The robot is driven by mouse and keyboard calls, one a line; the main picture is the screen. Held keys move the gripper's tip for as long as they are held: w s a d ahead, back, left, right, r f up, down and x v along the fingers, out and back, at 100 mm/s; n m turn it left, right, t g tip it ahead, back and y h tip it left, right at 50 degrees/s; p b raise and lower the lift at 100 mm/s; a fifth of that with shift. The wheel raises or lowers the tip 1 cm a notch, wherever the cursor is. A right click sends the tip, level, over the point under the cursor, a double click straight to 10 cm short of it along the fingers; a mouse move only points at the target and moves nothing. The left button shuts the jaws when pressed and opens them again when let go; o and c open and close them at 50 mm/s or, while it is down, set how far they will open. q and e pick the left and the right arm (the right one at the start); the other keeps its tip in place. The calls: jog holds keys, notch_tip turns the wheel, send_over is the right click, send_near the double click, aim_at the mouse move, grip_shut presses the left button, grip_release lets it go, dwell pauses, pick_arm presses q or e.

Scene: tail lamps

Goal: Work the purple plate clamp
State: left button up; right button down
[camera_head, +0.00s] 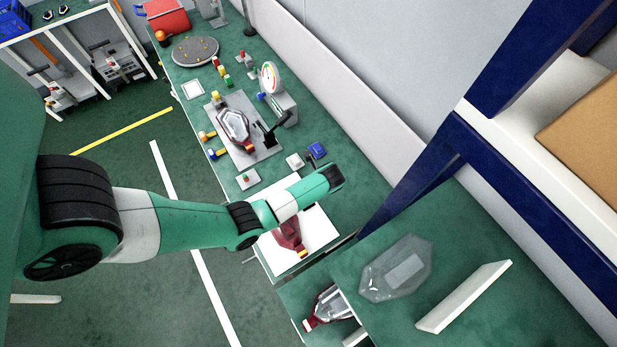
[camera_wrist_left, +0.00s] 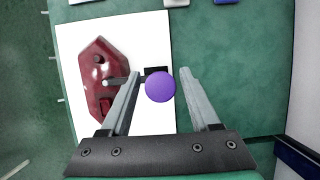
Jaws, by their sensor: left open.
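The purple round knob (camera_wrist_left: 160,87) of the plate clamp shows in the left wrist view, with a dark block and a thin bar behind it reaching left over a dark red lamp (camera_wrist_left: 101,75). My left gripper (camera_wrist_left: 160,76) is open, with one finger on each side of the purple knob and a narrow gap on both sides. The lamp lies on a white plate (camera_wrist_left: 75,45). In the head view the white plate (camera_head: 318,238) and red lamp (camera_head: 290,234) show below my left arm, which hides the clamp and gripper. My right gripper is not in view.
Up the bench in the head view stand a grey fixture (camera_head: 213,115) with another lamp, a dial gauge (camera_head: 270,77) and a round turntable (camera_head: 195,50). A blue shelf post (camera_head: 420,170) and a clear lamp cover (camera_head: 396,268) are on the right.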

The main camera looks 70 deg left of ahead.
pick_arm(q)
jog(key=shift+b+x, duration=0.3)
jog(key=shift+x, duration=1.15)
jog(key=shift+c, duration=0.3)
grip_shut()
jog(key=shift+r, duration=0.1)
